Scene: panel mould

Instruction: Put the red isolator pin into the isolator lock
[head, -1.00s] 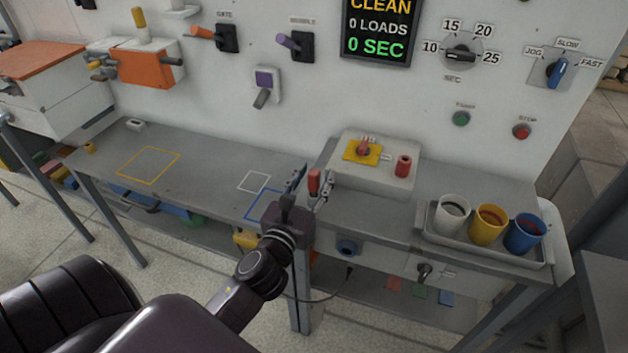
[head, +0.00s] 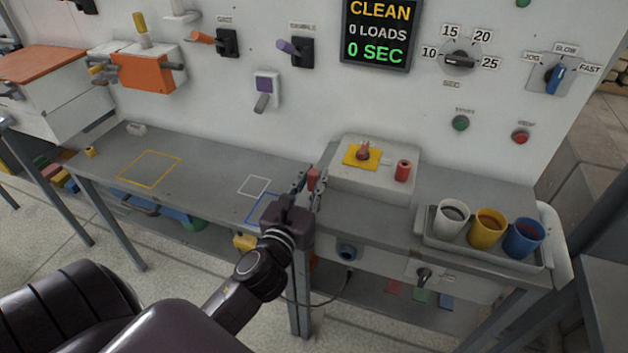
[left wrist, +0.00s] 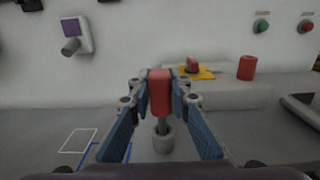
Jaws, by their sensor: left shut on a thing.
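The red isolator pin (head: 314,177) has a red grip that shows between the fingers of my left gripper (head: 309,186). In the left wrist view the gripper (left wrist: 160,92) is shut on the red grip (left wrist: 160,96). The pin is upright, and its grey shaft runs down to a grey ring-shaped holder (left wrist: 163,141) on the bench; how deep it sits is hidden. A yellow plate with a red knob (head: 363,152), which looks like the isolator lock, is on a pale box behind and right of the gripper. My right gripper is not in view.
A red cylinder (head: 403,170) stands on the pale box (head: 375,186). A tray (head: 487,254) with white, yellow and blue cups is at the right. The bench left of the gripper has outlined squares and is mostly clear. The panel wall with switches rises behind.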

